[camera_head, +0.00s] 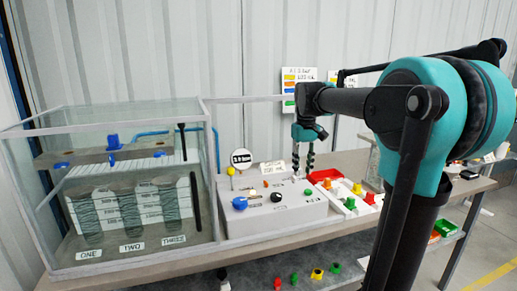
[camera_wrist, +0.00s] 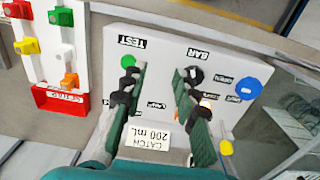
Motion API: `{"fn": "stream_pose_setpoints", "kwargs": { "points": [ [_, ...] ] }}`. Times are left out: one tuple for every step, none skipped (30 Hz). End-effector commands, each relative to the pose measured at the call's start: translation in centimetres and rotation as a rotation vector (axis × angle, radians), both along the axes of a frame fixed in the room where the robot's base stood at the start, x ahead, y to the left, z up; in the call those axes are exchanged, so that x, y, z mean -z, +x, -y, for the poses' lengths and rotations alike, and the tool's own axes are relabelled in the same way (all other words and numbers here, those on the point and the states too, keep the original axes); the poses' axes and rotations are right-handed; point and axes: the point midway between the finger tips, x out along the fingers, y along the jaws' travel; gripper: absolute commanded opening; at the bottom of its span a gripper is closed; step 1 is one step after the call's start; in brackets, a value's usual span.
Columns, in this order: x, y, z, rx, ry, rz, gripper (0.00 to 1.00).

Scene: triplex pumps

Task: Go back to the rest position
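My gripper (camera_head: 303,170) hangs over the back of the white control box (camera_head: 285,213) on the bench, fingers pointing down. In the wrist view my gripper (camera_wrist: 158,78) is open, with a clear gap between its two dark green fingers and nothing held. The white box top shows between and beyond the fingers, with labels reading TEST and BAR. A blue knob (camera_wrist: 249,89) is to the right of the fingers; it also shows in the head view (camera_head: 240,203). A black knob (camera_head: 276,197) is on the box too. The fingers hide part of the box top; contact cannot be told.
A glass tank (camera_head: 130,265) with cylinders labelled ONE, TWO and THREE stands left. A round gauge (camera_head: 241,156) stands behind the box. A red tray (camera_head: 323,175) and coloured pieces on a white rack (camera_head: 350,205) lie right. More coloured pieces are below the bench.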

Motion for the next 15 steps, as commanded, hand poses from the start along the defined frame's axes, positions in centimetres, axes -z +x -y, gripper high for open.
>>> {"fn": "stream_pose_setpoints", "kwargs": {
  "points": [
    [0.6,-0.3,0.1,0.006,0.001,0.006,0.29],
    [0.9,-0.4,0.2,0.009,0.001,0.01,0.29],
    [1.3,-0.6,0.3,0.014,0.001,0.016,0.29],
    [1.7,-0.8,0.3,0.019,0.002,0.021,0.29],
    [2.1,-1.0,0.4,0.023,0.003,0.027,0.29],
    [2.5,-1.3,0.5,0.03,0.004,0.033,0.29],
    [3.0,-1.6,0.6,0.035,0.004,0.038,0.29],
    [3.5,-1.8,0.7,0.041,0.004,0.044,0.29],
    [4.2,-2.2,0.8,0.048,0.005,0.053,0.29],
    [4.7,-2.5,0.9,0.054,0.007,0.06,0.29],
    [5.3,-2.9,1.0,0.061,0.008,0.068,0.29],
    [6.2,-3.5,1.2,0.071,0.009,0.078,0.29],
    [6.8,-3.9,1.3,0.08,0.011,0.087,0.29],
    [7.6,-4.4,1.4,0.088,0.012,0.096,0.29],
    [8.6,-5.1,1.6,0.099,0.014,0.108,0.29]
  ]
}}
